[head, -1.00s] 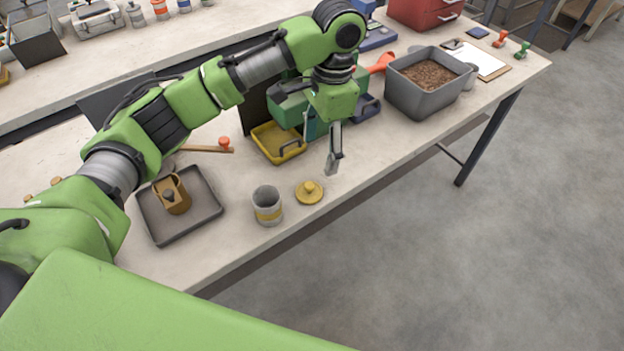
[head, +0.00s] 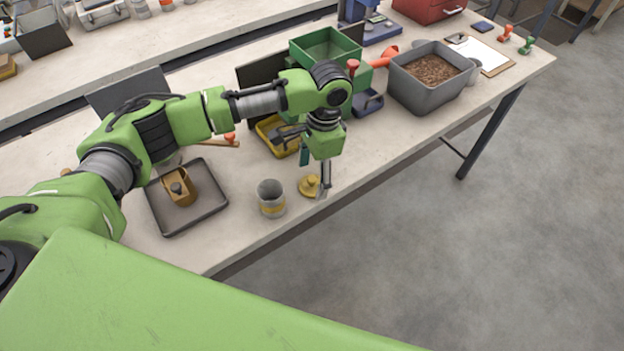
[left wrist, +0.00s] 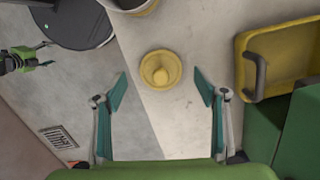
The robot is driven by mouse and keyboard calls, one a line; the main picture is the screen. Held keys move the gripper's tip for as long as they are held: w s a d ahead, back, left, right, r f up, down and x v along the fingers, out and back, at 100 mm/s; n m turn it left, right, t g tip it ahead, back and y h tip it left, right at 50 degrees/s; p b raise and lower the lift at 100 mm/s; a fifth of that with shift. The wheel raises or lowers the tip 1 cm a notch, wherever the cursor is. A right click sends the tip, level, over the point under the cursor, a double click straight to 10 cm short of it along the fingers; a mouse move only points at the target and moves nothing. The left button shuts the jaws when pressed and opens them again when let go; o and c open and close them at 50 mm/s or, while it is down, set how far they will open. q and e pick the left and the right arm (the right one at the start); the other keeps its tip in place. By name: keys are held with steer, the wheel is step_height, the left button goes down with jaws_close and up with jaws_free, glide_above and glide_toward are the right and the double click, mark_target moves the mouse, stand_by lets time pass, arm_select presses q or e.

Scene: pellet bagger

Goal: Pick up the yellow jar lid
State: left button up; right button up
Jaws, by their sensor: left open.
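The yellow jar lid (head: 309,187) lies on the workbench near its front edge, with its round knob facing up. My left gripper (head: 322,190) hangs just above and beside it, pointing down. In the left wrist view the lid (left wrist: 160,70) shows whole, ahead of and midway between the two spread fingertips (left wrist: 161,88), and nothing is held. The grey jar with a yellow band (head: 271,199) stands open just left of the lid. My right gripper is not in view.
A yellow tray (head: 287,150) with a dark handle sits behind the lid; it also shows in the left wrist view (left wrist: 245,85). A dark tray (head: 215,208) holds a brown container (head: 181,187). A grey bin of pellets (head: 405,92) stands farther right. The bench is clear right of the lid.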

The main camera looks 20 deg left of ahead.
arm_select(q)
steer(key=shift+a+f, duration=0.1)
steer(key=shift+f, duration=0.85)
steer(key=shift+c, duration=0.3)
steer(key=c, duration=0.8)
steer(key=shift+c, duration=0.2)
